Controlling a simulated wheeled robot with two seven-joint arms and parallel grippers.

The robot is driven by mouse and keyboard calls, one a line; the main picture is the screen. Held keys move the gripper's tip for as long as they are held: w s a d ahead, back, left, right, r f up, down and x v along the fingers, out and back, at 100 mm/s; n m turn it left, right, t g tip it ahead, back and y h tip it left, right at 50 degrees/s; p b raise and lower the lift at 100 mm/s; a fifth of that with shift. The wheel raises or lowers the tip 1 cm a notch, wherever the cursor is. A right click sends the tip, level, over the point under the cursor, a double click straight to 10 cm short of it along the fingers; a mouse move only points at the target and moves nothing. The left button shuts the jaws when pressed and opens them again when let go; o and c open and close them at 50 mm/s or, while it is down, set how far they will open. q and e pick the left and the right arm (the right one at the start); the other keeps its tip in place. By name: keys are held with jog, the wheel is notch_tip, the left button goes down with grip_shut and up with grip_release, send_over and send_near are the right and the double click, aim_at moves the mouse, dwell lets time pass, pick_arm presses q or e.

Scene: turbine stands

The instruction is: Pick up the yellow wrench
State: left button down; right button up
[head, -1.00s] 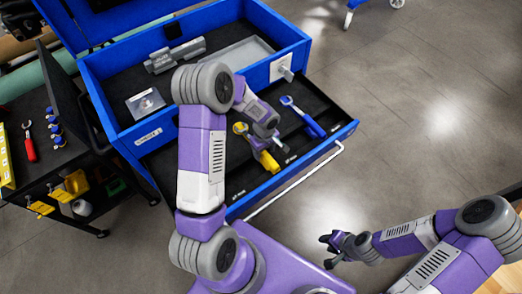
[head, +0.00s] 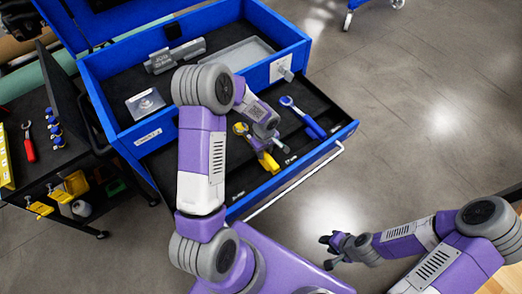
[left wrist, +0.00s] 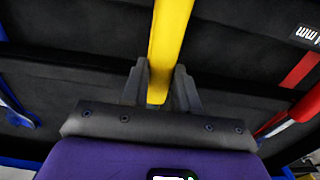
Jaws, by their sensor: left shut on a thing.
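The yellow wrench (head: 268,161) is in the open drawer of the blue tool chest in the head view. Its open-ended head points to the upper left. In the left wrist view, the yellow handle (left wrist: 169,45) runs down between my two fingers. My left gripper (left wrist: 160,88) is shut on the handle, and in the head view my left gripper (head: 262,148) is over the drawer. I cannot tell whether the wrench is clear of the drawer floor. My right gripper (head: 332,250) is over the floor, away from the drawer; its fingers are too small to judge.
A blue-handled wrench (head: 304,117) lies to the right in the same drawer. A red tool (left wrist: 300,85) shows at the right of the left wrist view. The blue chest (head: 100,90) holds a grey tray and block above. A black cart (head: 75,160) stands at left.

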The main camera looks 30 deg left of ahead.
pick_arm(q)
jog(key=shift+r+p, duration=0.35)
jog(key=shift+p, duration=0.2)
notch_tip(320, 180, up, 10)
jog(key=shift+p, duration=0.35)
jog(key=c, duration=1.4)
grip_release()
jog(key=shift+c, duration=0.2)
grip_shut()
jog(key=shift+f, duration=0.1)
